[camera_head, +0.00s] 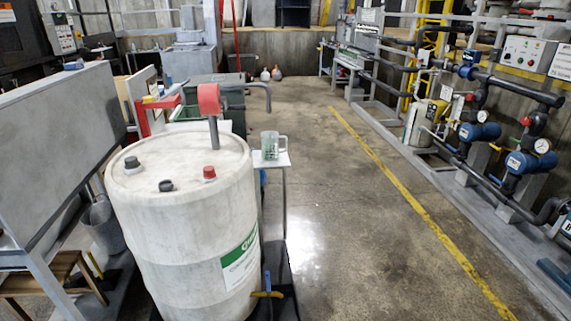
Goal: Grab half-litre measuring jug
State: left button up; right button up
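A clear measuring jug (270,146) with greenish markings stands upright on a small pale stand (282,160), just behind and to the right of the large white drum. Its handle points to the right. Neither of my grippers shows in the head view, so their state and their distance from the jug cannot be seen.
The white drum (185,210) with a red-topped pump (209,100) fills the left foreground. A grey panel (55,140) and a wooden stool (50,277) stand left of it. Pipes and blue pumps (530,163) line the right. The concrete floor (350,230) between is clear.

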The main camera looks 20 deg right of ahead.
aim_at(274, 146)
jog(key=k, duration=0.45)
jog(key=z, duration=1.5)
jog(key=i, duration=2.65)
jog(key=u, duration=0.05)
